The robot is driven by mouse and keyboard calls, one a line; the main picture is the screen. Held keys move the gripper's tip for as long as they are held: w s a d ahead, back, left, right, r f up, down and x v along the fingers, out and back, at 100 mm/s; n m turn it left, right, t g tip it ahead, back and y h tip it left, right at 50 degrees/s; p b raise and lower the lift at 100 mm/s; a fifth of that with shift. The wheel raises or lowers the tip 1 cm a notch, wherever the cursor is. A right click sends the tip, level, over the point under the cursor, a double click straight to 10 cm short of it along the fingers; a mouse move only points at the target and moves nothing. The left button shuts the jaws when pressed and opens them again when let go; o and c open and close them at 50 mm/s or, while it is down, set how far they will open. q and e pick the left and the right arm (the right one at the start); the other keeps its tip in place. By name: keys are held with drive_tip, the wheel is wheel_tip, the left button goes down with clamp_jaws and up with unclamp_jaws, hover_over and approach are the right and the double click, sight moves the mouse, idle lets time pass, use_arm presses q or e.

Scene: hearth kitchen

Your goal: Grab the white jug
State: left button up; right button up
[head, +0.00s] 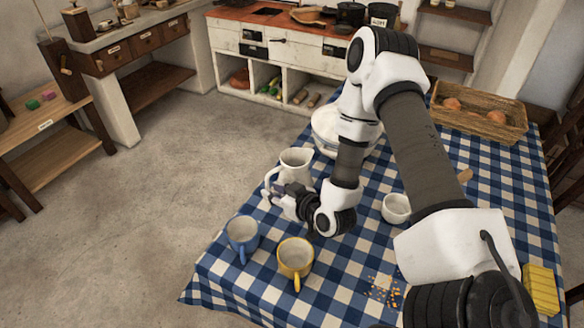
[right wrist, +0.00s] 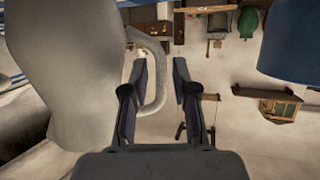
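The white jug (head: 296,160) stands upright near the left edge of the checkered table, its handle on the left side. In the right wrist view its pale body (right wrist: 65,70) fills the left side. My right gripper (head: 274,194) is at the handle, low beside the jug. In the right wrist view its fingers (right wrist: 163,75) are apart, with the jug handle (right wrist: 159,80) between them, near the left finger. A clear gap shows to the right finger. My left gripper is not in view.
A blue mug (head: 242,236) and a yellow mug (head: 295,258) stand close in front of my right gripper. A white bowl (head: 328,128) is behind the jug, and a small white cup (head: 396,209) is to the right. A basket (head: 478,118) stands at the back right.

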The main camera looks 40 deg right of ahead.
sight(268, 188)
drive_tip(key=x, duration=0.2)
drive_tip(key=shift+w, duration=0.35)
drive_tip(key=shift+w+f, duration=0.35)
drive_tip(key=shift+s+r, duration=0.1)
drive_tip(key=shift+s, duration=0.05)
clamp_jaws()
drive_tip(key=shift+r, duration=0.1)
